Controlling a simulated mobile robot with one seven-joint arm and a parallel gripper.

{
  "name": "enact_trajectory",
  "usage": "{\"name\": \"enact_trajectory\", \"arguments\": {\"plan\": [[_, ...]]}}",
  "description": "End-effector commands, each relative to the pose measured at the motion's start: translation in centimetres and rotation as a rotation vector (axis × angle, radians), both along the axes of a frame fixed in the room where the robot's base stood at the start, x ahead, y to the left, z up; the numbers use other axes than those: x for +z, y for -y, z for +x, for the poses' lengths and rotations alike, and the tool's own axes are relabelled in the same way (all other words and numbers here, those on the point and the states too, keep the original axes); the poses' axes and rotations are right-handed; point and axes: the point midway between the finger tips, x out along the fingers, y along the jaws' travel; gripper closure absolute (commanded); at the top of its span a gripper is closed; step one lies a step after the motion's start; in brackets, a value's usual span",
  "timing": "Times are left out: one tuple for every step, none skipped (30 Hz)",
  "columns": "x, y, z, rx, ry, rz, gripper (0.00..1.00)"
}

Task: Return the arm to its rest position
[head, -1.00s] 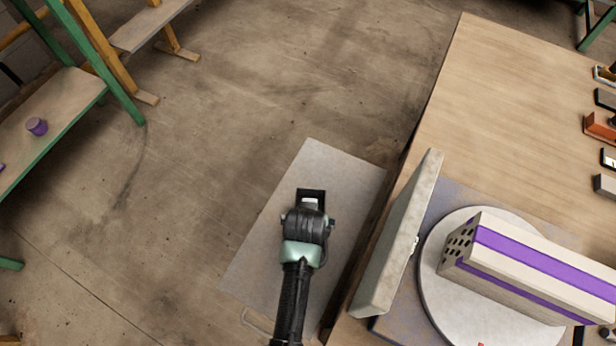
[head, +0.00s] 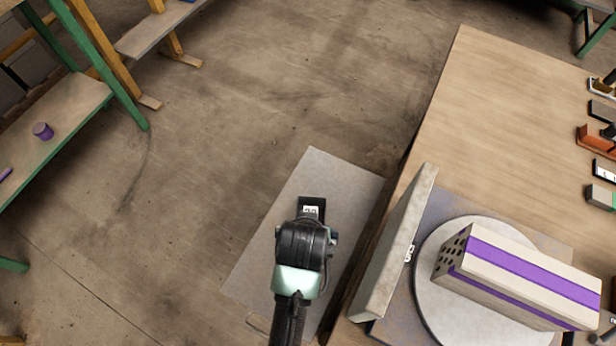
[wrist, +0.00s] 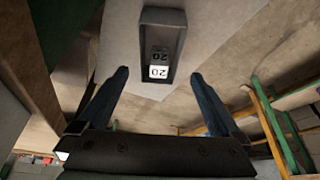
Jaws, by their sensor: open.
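My gripper (wrist: 160,73) is open, with its two dark blue fingers spread apart and no object touching them in the wrist view. In the head view, the end of my arm (head: 303,245) hangs over a grey board, left of the workbench; the fingers are hidden beneath it.
The wooden workbench (head: 500,100) stands to the right, with an upright grey panel (head: 397,240) at its near edge. A hollow brick with purple stripes (head: 520,275) lies on a round turntable (head: 430,300). Shelving (head: 60,120) stands left. The floor (head: 250,90) between is clear.

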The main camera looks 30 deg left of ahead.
Motion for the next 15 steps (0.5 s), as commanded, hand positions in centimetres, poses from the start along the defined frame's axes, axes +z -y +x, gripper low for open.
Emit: {"name": "enact_trajectory", "arguments": {"plan": [[0.0, 0.0, 0.0, 0.000, 0.000, 0.000, 0.00], [0.0, 0.0, 0.0, 0.000, 0.000, 0.000, 0.00], [0.0, 0.0, 0.0, 0.000, 0.000, 0.000, 0.00], [0.0, 0.0, 0.0, 0.000, 0.000, 0.000, 0.00], [0.0, 0.0, 0.0, 0.000, 0.000, 0.000, 0.00], [0.0, 0.0, 0.0, 0.000, 0.000, 0.000, 0.00], [0.0, 0.0, 0.0, 0.000, 0.000, 0.000, 0.00], [0.0, 0.0, 0.0, 0.000, 0.000, 0.000, 0.00], [0.0, 0.0, 0.0, 0.000, 0.000, 0.000, 0.00], [0.1, 0.0, 0.1, 0.000, 0.003, 0.001, 0.00], [0.4, 0.0, 0.4, -0.002, 0.012, 0.003, 0.00], [1.1, 0.0, 1.0, -0.006, 0.031, 0.007, 0.00], [1.8, 0.0, 1.7, -0.011, 0.053, 0.012, 0.00], [2.8, 0.0, 2.5, -0.016, 0.080, 0.019, 0.00], [4.5, 0.0, 3.8, -0.026, 0.128, 0.029, 0.00]]}}
